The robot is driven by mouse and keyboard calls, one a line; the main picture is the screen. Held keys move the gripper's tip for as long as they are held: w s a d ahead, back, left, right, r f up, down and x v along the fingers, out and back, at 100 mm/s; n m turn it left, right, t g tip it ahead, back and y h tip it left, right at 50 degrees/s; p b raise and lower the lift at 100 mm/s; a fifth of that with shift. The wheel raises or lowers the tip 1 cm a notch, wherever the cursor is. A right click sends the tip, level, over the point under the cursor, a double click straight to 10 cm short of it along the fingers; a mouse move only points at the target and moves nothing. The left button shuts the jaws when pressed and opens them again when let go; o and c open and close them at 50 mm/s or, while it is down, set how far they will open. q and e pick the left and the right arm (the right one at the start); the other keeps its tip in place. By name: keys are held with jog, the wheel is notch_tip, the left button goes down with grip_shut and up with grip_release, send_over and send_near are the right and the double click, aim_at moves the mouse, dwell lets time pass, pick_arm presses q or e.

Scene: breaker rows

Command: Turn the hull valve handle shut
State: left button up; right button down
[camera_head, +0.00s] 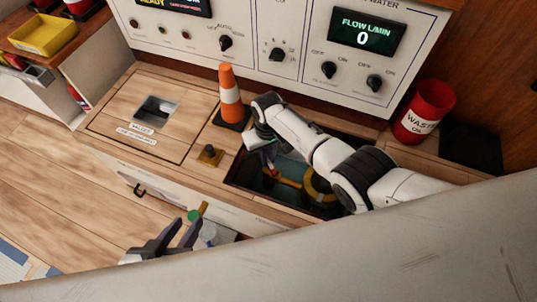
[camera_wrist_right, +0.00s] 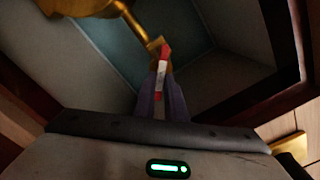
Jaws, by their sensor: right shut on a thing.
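The hull valve handle (camera_wrist_right: 163,72) is a narrow red lever with a pale label, seen in the right wrist view. It meets a brass fitting (camera_wrist_right: 125,12) inside the dark open floor compartment. My right gripper (camera_wrist_right: 161,97) is shut on the handle's near end. In the head view my right arm reaches down into the compartment, and the right gripper (camera_head: 268,160) and handle are small and partly hidden there. My left gripper (camera_head: 188,228) is open, its dark fingers apart, low in front of the cabinet and away from the valve.
An orange cone (camera_head: 230,98) stands beside the compartment opening (camera_head: 243,184). A red waste bin (camera_head: 424,110) is at the right. The panel display (camera_head: 366,38) reads flow 0. A closed wooden hatch (camera_head: 140,115) lies left. A yellow ring (camera_head: 322,186) shows inside the compartment.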

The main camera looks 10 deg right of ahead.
jog(key=n, duration=0.5)
jog(key=shift+a+p, duration=0.2)
jog(key=shift+p, duration=0.1)
jog(key=shift+s+n, duration=0.1)
jog(key=shift+n, duration=1.5)
jog(key=shift+a+n, duration=0.1)
jog(key=shift+n, duration=0.2)
jog(key=c, duration=1.8)
grip_release()
